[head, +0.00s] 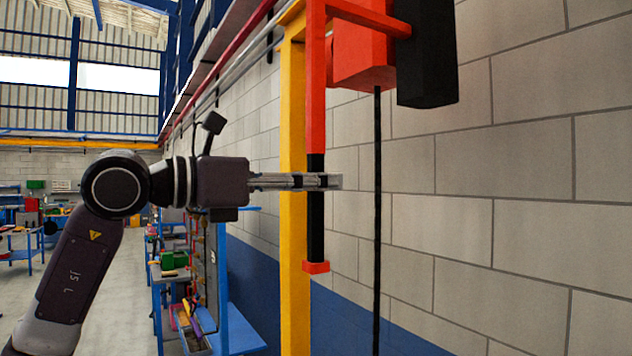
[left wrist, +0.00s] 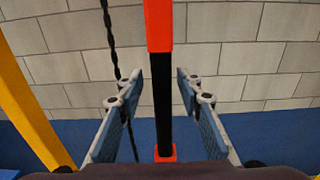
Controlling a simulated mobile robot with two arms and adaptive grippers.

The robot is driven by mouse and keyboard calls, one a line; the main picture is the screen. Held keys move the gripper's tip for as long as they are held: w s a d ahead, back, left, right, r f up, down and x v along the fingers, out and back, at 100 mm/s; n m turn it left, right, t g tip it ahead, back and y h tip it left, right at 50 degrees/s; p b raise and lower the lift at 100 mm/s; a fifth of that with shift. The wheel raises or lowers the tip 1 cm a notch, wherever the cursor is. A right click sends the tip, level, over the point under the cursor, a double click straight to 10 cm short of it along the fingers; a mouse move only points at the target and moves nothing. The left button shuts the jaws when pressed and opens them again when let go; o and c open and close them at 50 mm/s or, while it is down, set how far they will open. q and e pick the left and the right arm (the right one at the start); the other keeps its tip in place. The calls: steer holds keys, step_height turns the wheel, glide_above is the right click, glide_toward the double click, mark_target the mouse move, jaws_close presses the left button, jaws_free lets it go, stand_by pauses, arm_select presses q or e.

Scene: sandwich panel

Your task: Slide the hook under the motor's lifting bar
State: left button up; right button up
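A red hoist body (head: 362,60) hangs in front of the block wall, and a dark chain (head: 377,220) runs straight down from it. A red arm ending in a black grip (head: 316,228) with a red end block (head: 316,267) hangs beside it. My left gripper (head: 322,181) is at the upper part of the black grip. In the left wrist view, its fingers (left wrist: 159,80) stand apart on either side of the black grip (left wrist: 162,105), with gaps showing. The chain (left wrist: 112,40) passes behind the left finger. The hook, the motor and its lifting bar are not in view. My right gripper is not in view.
A yellow post (head: 293,150) stands just behind the grip. A black housing (head: 428,55) hangs right of the hoist body. A blue workbench (head: 235,335) with bins is at lower left. Open floor (head: 115,300) lies left of it.

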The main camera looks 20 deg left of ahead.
arm_select(q)
steer(key=v, duration=1.2)
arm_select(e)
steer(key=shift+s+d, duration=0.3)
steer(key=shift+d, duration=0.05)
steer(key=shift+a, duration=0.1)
